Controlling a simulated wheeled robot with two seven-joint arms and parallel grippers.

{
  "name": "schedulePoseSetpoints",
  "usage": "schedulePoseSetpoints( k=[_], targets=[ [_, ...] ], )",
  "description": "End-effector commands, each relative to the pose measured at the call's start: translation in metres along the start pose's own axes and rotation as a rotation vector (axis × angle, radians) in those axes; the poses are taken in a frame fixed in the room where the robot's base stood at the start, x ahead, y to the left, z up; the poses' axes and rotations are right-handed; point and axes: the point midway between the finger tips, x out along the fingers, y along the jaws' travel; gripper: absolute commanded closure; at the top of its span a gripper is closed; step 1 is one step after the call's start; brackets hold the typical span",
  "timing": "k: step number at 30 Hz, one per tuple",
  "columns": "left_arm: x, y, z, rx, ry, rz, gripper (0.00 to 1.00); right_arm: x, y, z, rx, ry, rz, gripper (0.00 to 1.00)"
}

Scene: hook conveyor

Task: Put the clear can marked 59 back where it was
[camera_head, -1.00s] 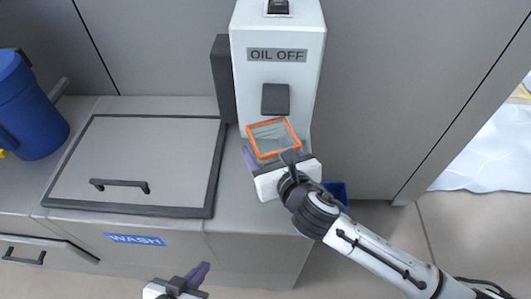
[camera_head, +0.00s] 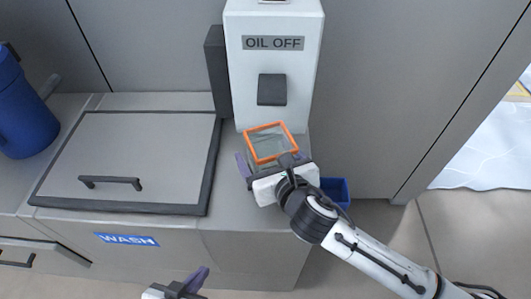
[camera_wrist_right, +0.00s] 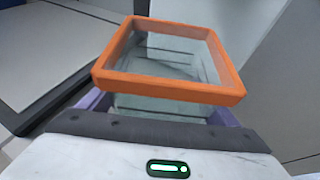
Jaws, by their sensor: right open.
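A clear square can (camera_head: 271,142) with an orange rim is at the front of the white oil dispenser (camera_head: 275,105), below its dark spout block. No number is readable on it. My right gripper (camera_head: 266,172) is at its near side, with purple fingers on either side of the can; in the head view the right-hand finger is mostly hidden. The right wrist view shows the can (camera_wrist_right: 165,88) upright between the open fingers, and it looks empty. My left gripper (camera_head: 188,284) is at the bottom edge, partly cut off, away from the can.
The dispenser reads OIL OFF. A lidded grey panel with a black handle (camera_head: 110,182) and a WASH label (camera_head: 127,240) is to the left. A blue container (camera_head: 25,115) stands at the far left. A small blue bin (camera_head: 336,190) shows behind my right wrist.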

Motion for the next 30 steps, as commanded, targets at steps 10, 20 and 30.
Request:
schedulePoseSetpoints(
  k=[10,20,30],
  targets=[
    [-0.004,0.000,-0.004,0.000,0.000,0.000,1.00,-0.040,0.000,0.003,-0.001,0.001,0.002,0.16],
    [-0.007,0.001,-0.007,0.000,0.000,0.000,1.00,-0.105,0.000,0.002,-0.001,0.002,0.001,0.16],
    [-0.007,0.001,-0.007,0.000,-0.001,0.000,1.00,-0.122,0.000,0.003,0.000,0.001,0.000,0.16]
  ],
)
